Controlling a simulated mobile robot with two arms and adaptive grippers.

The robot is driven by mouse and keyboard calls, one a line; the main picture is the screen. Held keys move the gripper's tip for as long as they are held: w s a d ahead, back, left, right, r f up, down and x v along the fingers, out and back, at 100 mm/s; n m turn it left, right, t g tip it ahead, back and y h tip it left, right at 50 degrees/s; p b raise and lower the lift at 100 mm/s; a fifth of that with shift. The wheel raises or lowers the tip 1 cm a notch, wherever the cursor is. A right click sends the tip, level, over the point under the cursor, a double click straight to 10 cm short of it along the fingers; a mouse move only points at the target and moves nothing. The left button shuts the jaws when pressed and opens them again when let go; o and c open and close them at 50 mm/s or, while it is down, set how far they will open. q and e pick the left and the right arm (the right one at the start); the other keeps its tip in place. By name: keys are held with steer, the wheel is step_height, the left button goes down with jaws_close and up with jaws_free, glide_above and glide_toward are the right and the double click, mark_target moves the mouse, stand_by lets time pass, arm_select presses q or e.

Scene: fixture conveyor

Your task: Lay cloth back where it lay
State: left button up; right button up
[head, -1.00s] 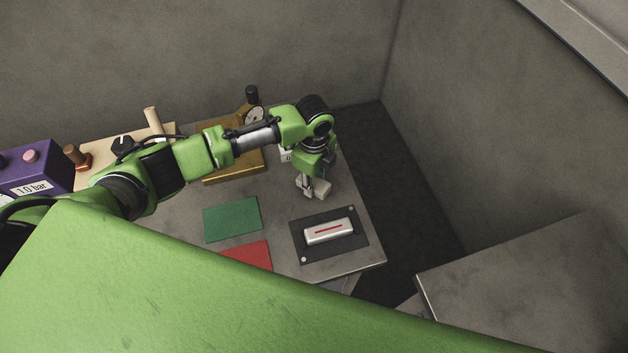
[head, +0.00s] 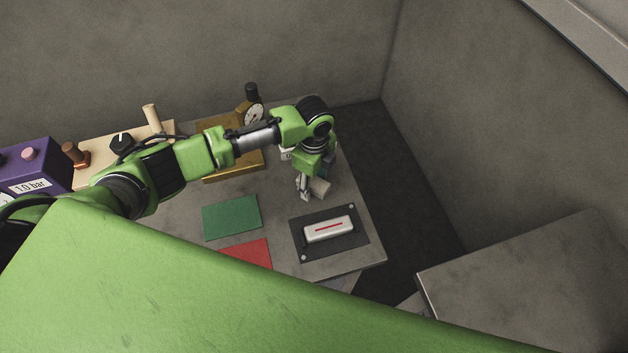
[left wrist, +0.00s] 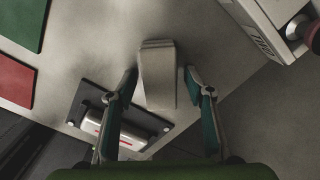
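The folded beige-grey cloth (head: 320,187) is on the grey table near its right side; it also shows in the left wrist view (left wrist: 158,78). My left gripper (head: 308,192) is low over the table at the cloth. In the left wrist view its two fingers (left wrist: 161,72) stand apart on either side of the cloth, with a gap visible on the right and a narrower one on the left. The gripper is open. My right gripper is in neither view.
A dark plate (head: 343,250) with a white red-striped block (head: 329,230) lies in front of the cloth. A green mat (head: 231,217) and red mat (head: 247,254) lie to the left. A brass-coloured box with a gauge (head: 253,116) and a labelled white box (left wrist: 262,28) stand behind.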

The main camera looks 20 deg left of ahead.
mark_target(314, 182)
arm_select(q)
step_height(314, 182, up, 12)
stand_by(0.6)
stand_by(1.0)
